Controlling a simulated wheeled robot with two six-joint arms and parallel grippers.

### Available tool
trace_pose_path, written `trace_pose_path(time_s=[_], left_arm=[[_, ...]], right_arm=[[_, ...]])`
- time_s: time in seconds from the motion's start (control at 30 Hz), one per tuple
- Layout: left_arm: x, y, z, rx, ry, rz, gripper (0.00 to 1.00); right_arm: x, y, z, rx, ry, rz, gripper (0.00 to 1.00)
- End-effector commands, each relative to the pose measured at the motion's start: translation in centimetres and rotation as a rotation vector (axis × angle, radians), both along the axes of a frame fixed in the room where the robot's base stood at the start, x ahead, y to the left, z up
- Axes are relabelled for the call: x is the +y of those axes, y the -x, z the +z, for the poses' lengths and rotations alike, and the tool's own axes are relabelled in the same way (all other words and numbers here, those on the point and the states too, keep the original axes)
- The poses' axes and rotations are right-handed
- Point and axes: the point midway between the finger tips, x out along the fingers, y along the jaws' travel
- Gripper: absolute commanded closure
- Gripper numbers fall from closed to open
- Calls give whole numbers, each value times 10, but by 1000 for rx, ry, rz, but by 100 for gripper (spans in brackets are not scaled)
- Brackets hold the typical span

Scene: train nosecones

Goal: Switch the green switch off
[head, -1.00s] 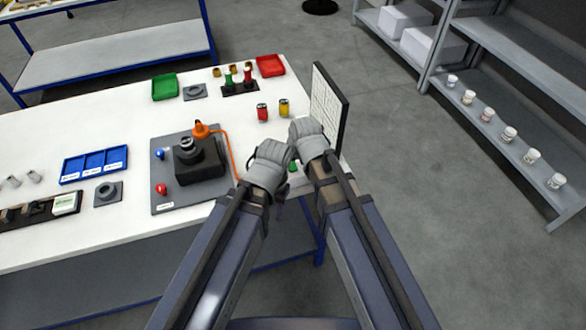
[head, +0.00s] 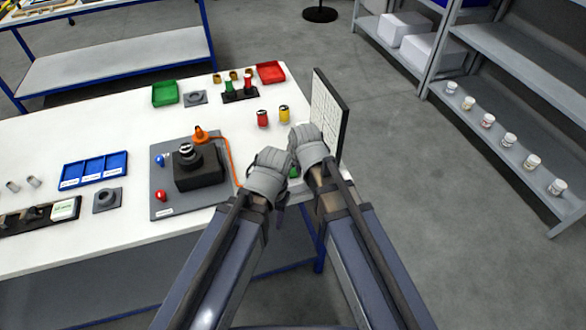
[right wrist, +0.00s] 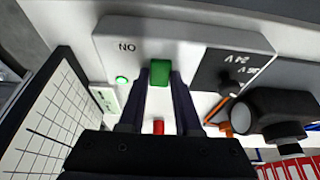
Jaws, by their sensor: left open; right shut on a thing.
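The green switch (right wrist: 160,72) sits on a white box (right wrist: 135,50) in the right wrist view. My right gripper (right wrist: 160,82) has its two dark fingers on either side of the switch and is shut on it. The word ON stands upside down near the switch, and a green lamp (right wrist: 121,80) glows beside it. In the head view my right gripper (head: 308,147) is at the table's right end, hiding most of the box. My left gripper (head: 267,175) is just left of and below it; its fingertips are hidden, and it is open.
A white gridded board (head: 328,115) stands right of my grippers. A red can (head: 262,119) and a yellow can (head: 284,114) stand behind them. An orange cable (head: 230,160) runs from the grey plate (head: 165,205) towards the box. A black knob (right wrist: 231,84) is right of the switch.

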Motion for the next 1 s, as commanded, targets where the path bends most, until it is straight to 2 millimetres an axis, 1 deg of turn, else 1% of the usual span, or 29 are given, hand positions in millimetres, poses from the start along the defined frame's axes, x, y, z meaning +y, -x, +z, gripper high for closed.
trace_pose_path(time_s=[0.17,0.23,0.4,0.6,0.97,1.0], left_arm=[[0,0,1,0,0,0,50],[0,0,4,0,0,0,50],[0,0,15,0,0,0,50],[0,0,18,0,0,0,50],[0,0,18,0,0,0,50],[0,0,18,0,0,0,50]], right_arm=[[0,-1,0,3,2,0,100],[1,-4,2,26,8,0,100],[3,-11,4,161,52,0,100],[4,-12,2,288,94,1,100],[3,-9,1,317,103,0,100],[3,-9,1,317,103,0,66]])
